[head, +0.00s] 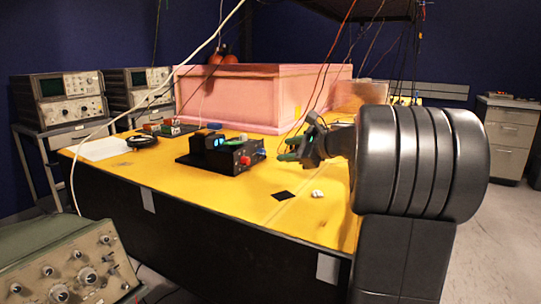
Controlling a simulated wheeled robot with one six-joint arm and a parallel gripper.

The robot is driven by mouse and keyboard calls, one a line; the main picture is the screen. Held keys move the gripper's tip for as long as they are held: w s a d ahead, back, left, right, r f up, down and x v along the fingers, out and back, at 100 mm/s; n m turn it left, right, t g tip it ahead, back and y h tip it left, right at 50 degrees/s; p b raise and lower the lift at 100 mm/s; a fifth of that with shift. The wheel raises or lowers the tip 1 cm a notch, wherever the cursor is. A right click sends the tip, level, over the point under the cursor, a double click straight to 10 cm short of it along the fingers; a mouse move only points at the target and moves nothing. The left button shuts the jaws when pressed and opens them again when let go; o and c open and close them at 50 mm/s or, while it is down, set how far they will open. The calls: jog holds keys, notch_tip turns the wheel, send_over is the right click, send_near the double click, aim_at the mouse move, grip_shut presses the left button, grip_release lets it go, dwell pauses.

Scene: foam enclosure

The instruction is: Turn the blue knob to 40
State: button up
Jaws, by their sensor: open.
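A black device (222,152) sits on the yellow tabletop near its middle, with blue-lit parts on its front. A red knob (260,155) is at its right end. A small roundish part (245,160) beside it may be the blue knob, but it is too small to be sure, and no scale or number can be read. My gripper (287,150), with green fingertips, is open and empty, just right of the device. It appears apart from the knobs; the depth between them is hard to judge.
A pink foam box (262,95) stands behind the device, with hanging wires near its right side. A black square (283,195) and a small white lump (317,193) lie in front on the yellow tabletop (215,198). A black round object (142,141) is at left. Oscilloscopes (60,98) stand beyond.

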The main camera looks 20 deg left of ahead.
aim_at(264, 152)
jog(key=b+x, duration=0.1)
jog(key=x, duration=0.7)
jog(key=shift+a, duration=0.1)
jog(key=shift+c, duration=0.2)
grip_shut()
